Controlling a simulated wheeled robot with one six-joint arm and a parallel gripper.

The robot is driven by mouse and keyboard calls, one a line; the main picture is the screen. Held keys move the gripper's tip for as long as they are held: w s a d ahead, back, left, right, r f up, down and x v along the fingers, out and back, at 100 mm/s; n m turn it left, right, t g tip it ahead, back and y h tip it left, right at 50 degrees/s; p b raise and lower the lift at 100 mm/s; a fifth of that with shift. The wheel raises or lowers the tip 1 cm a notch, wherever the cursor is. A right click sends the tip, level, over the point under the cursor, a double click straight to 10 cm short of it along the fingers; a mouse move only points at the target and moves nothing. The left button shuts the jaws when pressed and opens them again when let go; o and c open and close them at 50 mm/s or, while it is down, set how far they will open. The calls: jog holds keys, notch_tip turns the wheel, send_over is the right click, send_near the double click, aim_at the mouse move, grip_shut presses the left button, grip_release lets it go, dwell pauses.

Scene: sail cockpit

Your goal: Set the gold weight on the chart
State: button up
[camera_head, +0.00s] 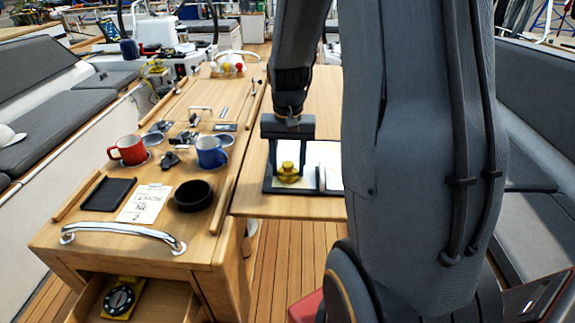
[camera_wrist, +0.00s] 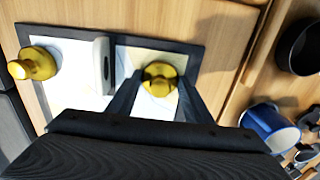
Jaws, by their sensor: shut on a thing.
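A gold weight (camera_head: 287,174), a knobbed brass-coloured piece, is between the fingers of my gripper (camera_head: 288,165). It also shows in the wrist view (camera_wrist: 160,78), where my gripper (camera_wrist: 160,84) is shut on it. The weight is upright over the chart (camera_wrist: 75,95), a pale sheet in a dark-edged frame. It is very low, at or just above the sheet; I cannot tell if it touches. A second gold weight (camera_wrist: 35,64) stands at the left edge of the chart in the wrist view. My arm hides that side in the head view.
A pale upright bar (camera_wrist: 103,65) stands on the chart between the two weights. On the wooden table to the left are a blue mug (camera_head: 211,152), a red mug (camera_head: 128,150), a black bowl (camera_head: 193,196), a dark tray (camera_head: 108,194) and a note (camera_head: 144,204). A drawer (camera_head: 150,300) is open below.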

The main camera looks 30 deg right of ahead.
aim_at(287, 165)
jog(key=o, duration=1.4)
jog(key=shift+c, duration=0.2)
notch_tip(287, 165, up, 12)
jog(key=b, duration=0.3)
jog(key=s+a+f+n, duration=0.1)
jog(key=a+f, duration=0.1)
jog(key=s+a+f+n, duration=0.1)
jog(key=a+f, duration=0.2)
jog(key=s+a+f+n, duration=0.1)
jog(key=a+f+n, duration=0.1)
jog(key=a, duration=0.1)
jog(key=shift+s+a+f+t, duration=0.25)
jog(key=shift+s+t, duration=0.05)
jog(key=shift+t, duration=0.1)
jog(key=s+a+f+n, duration=0.1)
jog(key=s+a+f, duration=0.1)
jog(key=s+a+f+n, duration=0.1)
jog(key=s+a+f, duration=0.1)
jog(key=shift+a+f+n+t, duration=0.25)
jog(key=shift+a+n+t, duration=0.1)
jog(key=shift+n+t, duration=0.05)
